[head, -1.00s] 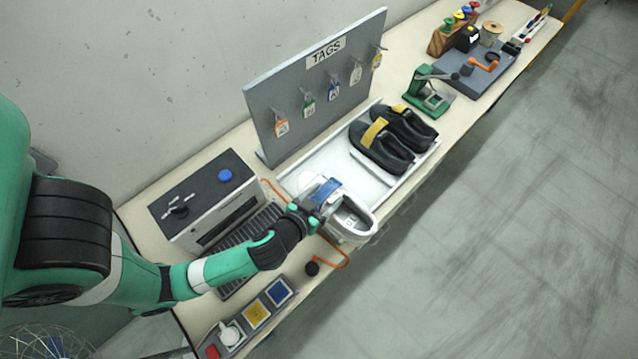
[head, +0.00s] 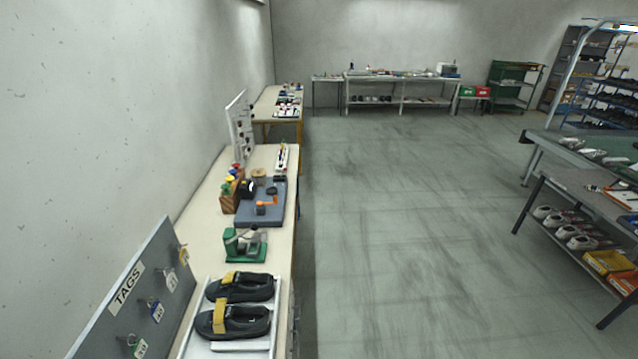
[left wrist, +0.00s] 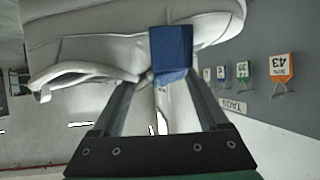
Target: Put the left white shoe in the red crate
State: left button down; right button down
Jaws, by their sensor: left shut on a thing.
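A white shoe (left wrist: 110,45) with a blue band (left wrist: 172,52) fills the upper part of the left wrist view. My left gripper (left wrist: 162,82) is shut on it at the band, and the fingertips are partly hidden against the shoe. I cannot tell from this view which shoe of a pair it is. Neither this shoe nor my left gripper shows in the head view. A red crate (head: 482,91) stands far off at the back of the room, beside a green crate (head: 467,91). My right gripper is in neither view.
A long bench (head: 205,240) runs along the left wall, with a TAGS board (head: 130,300), black shoes (head: 235,320) in a white tray and a green tool (head: 245,245). Open grey floor (head: 400,220) lies to its right. A rack (head: 560,215) with shoes stands at right.

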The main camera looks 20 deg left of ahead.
pick_arm(q)
jog(key=shift+n+g+y, duration=0.4)
jog(key=shift+n+y, duration=0.1)
jog(key=shift+n, duration=0.2)
jog(key=a+r+p, duration=0.1)
jog(key=s+a+r+p, duration=0.1)
jog(key=a, duration=0.1)
jog(key=shift+s+a+r, duration=0.15)
jog(key=shift+a, duration=0.15)
jog(key=shift+r+p, duration=0.3)
jog(key=shift+p, duration=0.25)
jog(key=w+d+r+m+t+h+p, duration=0.1)
jog(key=w+d+r+m+t+h, duration=0.2)
jog(key=d+r+m+h, duration=0.4)
jog(key=shift+w+d+r+m+h+p, duration=0.35)
jog(key=shift+w+d+r+m, duration=0.3)
jog(key=shift+d, duration=0.4)
jog(key=shift+s+m+h, duration=0.1)
jog(key=shift+m+h, duration=0.15)
jog(key=shift+h, duration=0.1)
